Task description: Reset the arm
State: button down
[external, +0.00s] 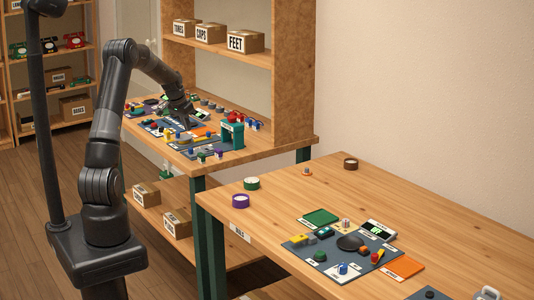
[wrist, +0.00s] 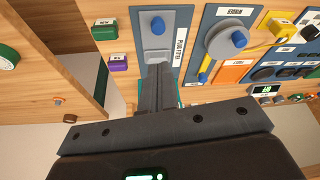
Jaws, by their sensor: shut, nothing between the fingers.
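My arm reaches from its base at the left of the external view over the far wooden table (external: 285,146). My gripper (external: 186,124) points down at the blue panels and small parts there. In the wrist view my gripper (wrist: 160,68) is shut, with its two dark fingers together and nothing visible between them. The fingertips overlap the lower end of a grey slider plate (wrist: 152,22) with a blue knob on a blue panel. I cannot tell whether they touch it.
A teal stand (external: 232,134) is close to the gripper's right. A winder panel (wrist: 228,40) with a blue knob lies beside the fingers. Shelf posts (external: 291,70) rise behind the table.

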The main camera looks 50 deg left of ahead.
jog(key=s+d+r+m, duration=0.1)
jog(key=s+d+r, duration=0.1)
jog(key=d+r, duration=0.5)
jog(key=s+d+r, duration=0.3)
jog(key=d, duration=0.7)
jog(key=s+d+r+m, duration=0.1)
jog(key=s+d+r, duration=0.1)
jog(key=d+r, duration=0.5)
jog(key=s+d+f+m+t+h, duration=0.1)
jog(key=s+d, duration=1.6)
jog(key=s, duration=0.4)
jog(key=shift+d+f+t, duration=0.35)
jog(key=shift+t, duration=0.05)
jog(key=shift+r, duration=0.1)
